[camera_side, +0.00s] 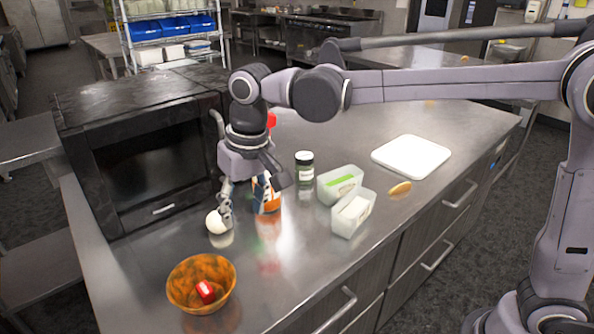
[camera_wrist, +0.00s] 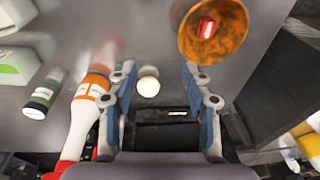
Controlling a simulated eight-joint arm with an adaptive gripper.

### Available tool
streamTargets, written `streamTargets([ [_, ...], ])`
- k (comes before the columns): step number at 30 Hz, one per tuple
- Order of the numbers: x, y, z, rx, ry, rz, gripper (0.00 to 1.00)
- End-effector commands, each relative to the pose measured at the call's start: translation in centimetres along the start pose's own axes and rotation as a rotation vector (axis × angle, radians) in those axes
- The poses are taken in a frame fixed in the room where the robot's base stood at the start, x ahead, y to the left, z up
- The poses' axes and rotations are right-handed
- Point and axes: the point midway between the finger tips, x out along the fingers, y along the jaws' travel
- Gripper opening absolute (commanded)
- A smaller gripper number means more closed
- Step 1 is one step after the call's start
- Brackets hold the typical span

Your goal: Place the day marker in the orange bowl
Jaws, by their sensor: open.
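The orange bowl (camera_side: 183,280) stands near the front left counter edge, and it also shows at the top right of the wrist view (camera_wrist: 239,38). A small red block with a pale face (camera_side: 206,291) lies inside it; this may be the day marker, and I see no other clear candidate. My gripper (camera_side: 245,200) points down behind the bowl, next to the bottle. It is open; in the wrist view its fingers (camera_wrist: 160,76) stand wide apart with nothing gripped.
A bottle with an orange label (camera_wrist: 93,89) stands close beside one finger. A dark jar (camera_side: 304,170), two pale containers (camera_side: 352,213), a yellow item (camera_side: 400,188) and a white board (camera_side: 411,156) lie right. A black oven (camera_side: 150,165) stands left. Counter front centre is clear.

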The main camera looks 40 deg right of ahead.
Motion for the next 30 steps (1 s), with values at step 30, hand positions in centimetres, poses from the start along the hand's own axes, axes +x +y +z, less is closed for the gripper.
streamTargets([
  [30, 1.6, 22.2, 14.4, -0.021, 0.472, 0.065, 0.50],
])
